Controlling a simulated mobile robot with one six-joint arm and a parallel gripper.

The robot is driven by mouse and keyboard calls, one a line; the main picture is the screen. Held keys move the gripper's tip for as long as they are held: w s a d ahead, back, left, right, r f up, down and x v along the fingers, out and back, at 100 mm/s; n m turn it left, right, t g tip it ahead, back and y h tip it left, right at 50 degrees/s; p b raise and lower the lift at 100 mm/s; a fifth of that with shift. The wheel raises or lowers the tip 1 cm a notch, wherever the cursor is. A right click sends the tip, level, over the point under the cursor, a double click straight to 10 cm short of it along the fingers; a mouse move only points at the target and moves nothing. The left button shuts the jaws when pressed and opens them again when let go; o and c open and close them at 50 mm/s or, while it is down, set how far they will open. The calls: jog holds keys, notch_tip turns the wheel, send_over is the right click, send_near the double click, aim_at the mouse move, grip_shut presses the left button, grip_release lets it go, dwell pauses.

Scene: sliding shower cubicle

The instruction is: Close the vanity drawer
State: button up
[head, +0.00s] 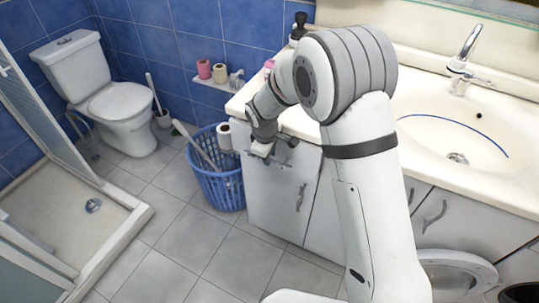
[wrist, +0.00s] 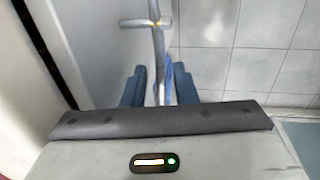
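The white vanity (head: 275,190) stands under the pale counter, with metal handles on its front. My gripper (head: 272,150) is close to the upper part of the vanity's left end, just below the counter edge. My arm hides much of the vanity front, and I cannot tell from the head view how far the drawer stands out. In the wrist view my gripper (wrist: 160,88) has its two dark fingers apart. A thin pale bar or panel edge (wrist: 157,50) with a crosspiece shows between them; I cannot tell whether they touch it.
A blue laundry basket (head: 218,185) stands on the floor left of the vanity. The toilet (head: 118,105) and shower tray (head: 75,215) are further left. A white round-rimmed object (head: 455,265) is at the lower right. The tiled floor (head: 190,245) before the vanity is clear.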

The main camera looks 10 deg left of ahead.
jog(key=shift+o, duration=0.4)
jog(key=shift+r, duration=0.1)
notch_tip(320, 180, up, 7)
jog(key=s, duration=0.1)
jog(key=shift+s+a+r, duration=0.15)
jog(key=shift+s+r, duration=0.05)
jog(key=shift+s, duration=0.05)
